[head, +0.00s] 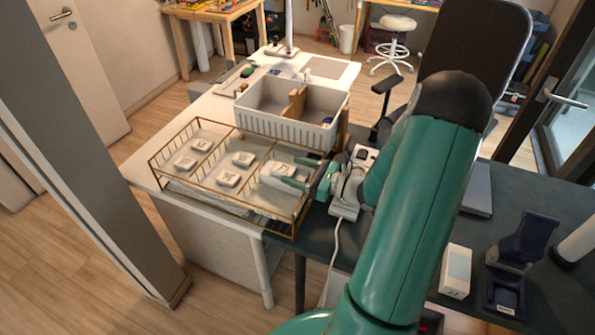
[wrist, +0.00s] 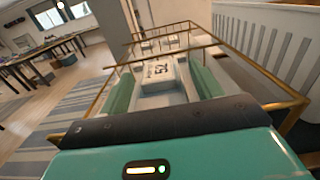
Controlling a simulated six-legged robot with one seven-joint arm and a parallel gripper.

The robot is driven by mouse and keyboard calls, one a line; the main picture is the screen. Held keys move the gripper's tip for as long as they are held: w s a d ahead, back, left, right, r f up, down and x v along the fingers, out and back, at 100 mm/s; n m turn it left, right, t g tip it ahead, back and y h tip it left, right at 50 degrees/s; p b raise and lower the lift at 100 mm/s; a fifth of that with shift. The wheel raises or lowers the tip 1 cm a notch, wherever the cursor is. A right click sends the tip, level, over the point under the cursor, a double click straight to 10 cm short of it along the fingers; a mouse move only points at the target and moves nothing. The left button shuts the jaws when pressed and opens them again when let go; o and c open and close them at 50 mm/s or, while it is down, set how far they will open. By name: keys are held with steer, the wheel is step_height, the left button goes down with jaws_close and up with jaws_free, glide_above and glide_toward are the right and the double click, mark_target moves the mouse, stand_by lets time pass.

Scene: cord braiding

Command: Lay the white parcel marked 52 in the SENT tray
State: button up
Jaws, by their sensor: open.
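A brass wire tray (head: 160,178) with compartments stands on the white table end in the head view; no SENT label is legible. The white parcel (head: 279,169) is in or just above its right-hand compartment. In the wrist view the parcel (wrist: 157,72) shows dark print that seems to read 52. My gripper (head: 285,173) is open, with one green finger on each side of the parcel. The fingers also flank it in the wrist view (wrist: 160,82). I cannot tell whether they touch it, or whether it rests on the tray floor.
Several other white parcels (head: 228,179) lie in the tray's left and middle compartments. A white slatted tub (head: 282,125) stands close behind the tray. A white device (head: 345,203) with a cord is right of it. The tray's wire rails surround my fingers.

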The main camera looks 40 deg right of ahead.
steer(key=shift+s+a+f+g, duration=0.1)
steer(key=shift+s+a+g, duration=0.05)
steer(key=shift+a+g, duration=0.15)
steer(key=v, duration=1.2)
steer(key=a+r+n+g+y, duration=0.1)
steer(key=a+n+g, duration=0.1)
steer(key=a, duration=0.1)
steer(key=w+a+r+n+g+y, duration=0.1)
steer(key=a+r+n+g, duration=0.1)
steer(key=a+n, duration=0.1)
steer(key=w+a+r+n+g, duration=0.1)
steer(key=a+n+g, duration=0.2)
steer(key=a, duration=0.2)
steer(key=shift+a+r+y, duration=0.2)
steer(key=shift+a+y, duration=0.05)
steer(key=shift+y, duration=0.15)
steer(key=s+a+r+n+g+h, duration=0.1)
steer(key=s+a+r+n+h, duration=0.3)
steer(key=n, duration=0.7)
steer(key=s+a+r+n+g+h, duration=0.1)
steer(key=s+a+r+n+h, duration=0.2)
steer(key=a+r+n+h, duration=0.4)
steer(key=a+r+n, duration=0.2)
steer(key=a+n, duration=0.1)
steer(key=a, duration=0.2)
steer(key=shift+s+r+n+g+h, duration=0.3)
steer(key=shift+s+r+n+h, duration=0.05)
steer(key=shift+s+n+h, duration=0.05)
